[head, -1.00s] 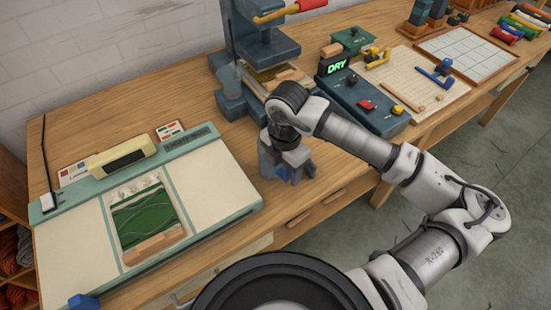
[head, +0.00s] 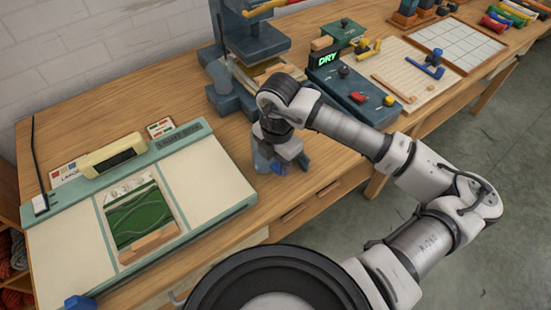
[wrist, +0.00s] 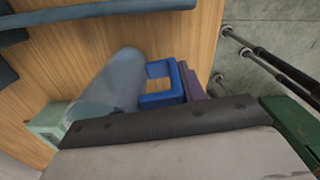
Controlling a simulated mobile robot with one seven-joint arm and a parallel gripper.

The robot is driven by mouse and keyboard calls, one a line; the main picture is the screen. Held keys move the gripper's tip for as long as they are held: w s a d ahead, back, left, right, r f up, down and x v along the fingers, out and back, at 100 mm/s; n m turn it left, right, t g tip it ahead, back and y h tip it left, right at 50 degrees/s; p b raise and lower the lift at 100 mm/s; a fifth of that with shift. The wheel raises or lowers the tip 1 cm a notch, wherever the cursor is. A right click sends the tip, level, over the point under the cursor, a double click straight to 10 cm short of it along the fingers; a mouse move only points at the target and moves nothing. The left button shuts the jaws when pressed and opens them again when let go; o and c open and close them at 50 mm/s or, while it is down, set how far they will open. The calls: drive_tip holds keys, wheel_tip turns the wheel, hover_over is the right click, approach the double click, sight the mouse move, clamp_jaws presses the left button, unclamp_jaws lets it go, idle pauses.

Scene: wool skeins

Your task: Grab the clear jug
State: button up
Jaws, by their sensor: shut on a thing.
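The clear jug (wrist: 118,78) is a translucent bluish cylinder with a square blue handle (wrist: 163,86), seen in the wrist view just beyond the dark edge of my gripper's body. In the head view, the jug (head: 262,160) shows only in part under my wrist, near the front edge of the wooden bench. My gripper (head: 281,162) points down there and is shut on the jug. The fingertips are largely hidden, so the exact place of the grip, and whether the jug touches the bench, cannot be told.
A pale light board (head: 205,185) lies on the bench (head: 75,118) to the left. A blue press (head: 238,95) stands behind my gripper. A dark control box with a green DRY display (head: 327,60) is to the right. Bare bench lies between board and press.

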wheel_tip(320, 180, up, 20)
drive_tip(key=b, duration=0.3)
idle(0.9)
idle(2.9)
